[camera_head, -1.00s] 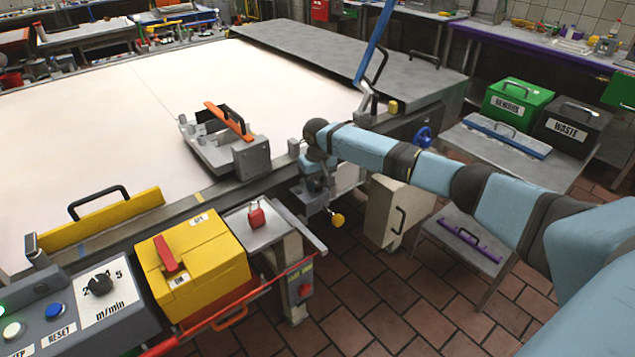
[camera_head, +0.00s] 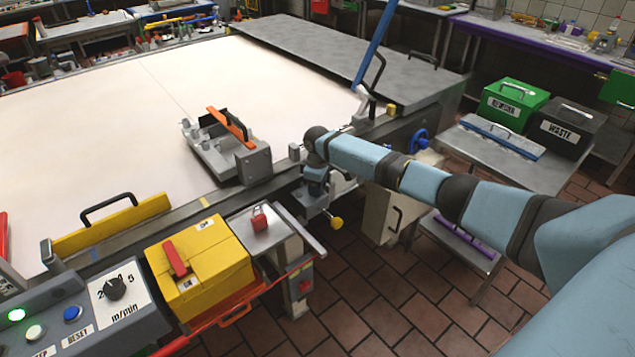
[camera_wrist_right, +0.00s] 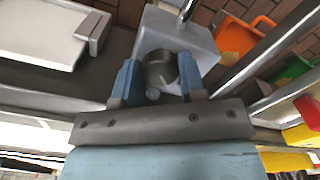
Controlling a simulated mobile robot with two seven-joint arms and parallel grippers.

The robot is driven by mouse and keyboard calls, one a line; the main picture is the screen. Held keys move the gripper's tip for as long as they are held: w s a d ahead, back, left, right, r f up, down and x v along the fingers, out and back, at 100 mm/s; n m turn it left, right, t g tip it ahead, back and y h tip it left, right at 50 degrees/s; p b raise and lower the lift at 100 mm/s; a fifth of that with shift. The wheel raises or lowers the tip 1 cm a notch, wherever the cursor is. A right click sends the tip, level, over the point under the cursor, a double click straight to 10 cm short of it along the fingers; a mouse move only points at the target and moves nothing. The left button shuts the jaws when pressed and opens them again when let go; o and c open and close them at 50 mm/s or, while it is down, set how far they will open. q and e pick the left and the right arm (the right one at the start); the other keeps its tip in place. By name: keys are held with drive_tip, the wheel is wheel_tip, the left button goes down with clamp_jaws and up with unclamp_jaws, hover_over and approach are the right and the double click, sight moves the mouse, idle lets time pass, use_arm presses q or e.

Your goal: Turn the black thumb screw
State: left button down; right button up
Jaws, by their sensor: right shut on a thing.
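The black thumb screw (camera_wrist_right: 160,69) is a dark round knob at the middle of the right wrist view, against a pale grey block (camera_wrist_right: 200,48). My right gripper (camera_wrist_right: 158,78) has its two blue fingers on either side of the knob and is shut on it. In the head view, my right gripper (camera_head: 315,180) points down at the near edge of the white table's frame. There the screw is hidden by my wrist and gripper. My left gripper is not in view.
A metal fixture with an orange bar (camera_head: 230,125) stands left of my gripper. A yellow box (camera_head: 215,275) and control panel (camera_head: 75,320) are at lower left. Open tiled floor (camera_head: 350,290) lies below my arm.

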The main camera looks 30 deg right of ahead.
drive_tip(key=n, duration=0.3)
drive_tip(key=shift+n+p, duration=0.4)
drive_tip(key=n, duration=0.8)
drive_tip(key=shift+w, duration=0.1)
drive_tip(key=n, duration=0.3)
drive_tip(key=shift+n, duration=0.3)
drive_tip(key=n+b, duration=0.1)
drive_tip(key=n, duration=0.2)
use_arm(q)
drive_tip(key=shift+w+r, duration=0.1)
use_arm(e)
drive_tip(key=shift+n, duration=1.4)
